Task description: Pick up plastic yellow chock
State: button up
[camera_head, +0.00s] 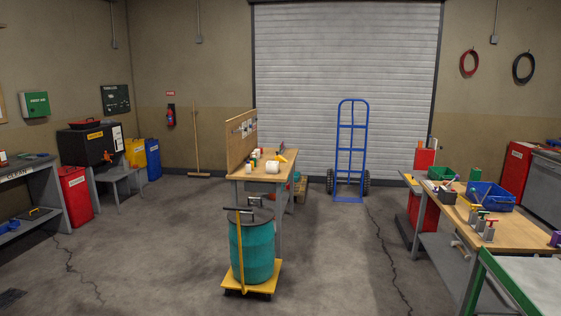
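No thing in view is clearly a plastic yellow chock. A small yellow-orange object (282,158) lies on the wooden workbench (254,176) in the middle, near a white roll (272,167). It is too small to tell whether it is the chock. My gripper and arm are not in view.
A teal drum (254,253) stands on a yellow wheeled dolly (263,287) in front of the workbench. A blue hand truck (351,150) stands by the shutter. A cluttered bench (520,232) with a blue bin (490,196) is at right. The left floor is mostly clear.

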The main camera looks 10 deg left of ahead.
aim_at(279, 158)
jog(key=u, duration=0.15)
jog(key=k, duration=0.2)
jog(key=u, duration=1.05)
jog(key=k, duration=1.15)
jog(key=u, duration=0.05)
jog(key=i, duration=1.35)
jog(key=z, duration=1.5)
jog(key=i, duration=2.35)
jog(key=z, duration=0.35)
jog(key=i, duration=2.6)
jog(key=u, duration=0.25)
jog(key=i, duration=1.6)
jog(key=u, duration=1.45)
jog(key=i, duration=0.9)
jog(key=u, duration=1.65)
jog(key=i, duration=0.9)
jog(key=u, duration=0.2)
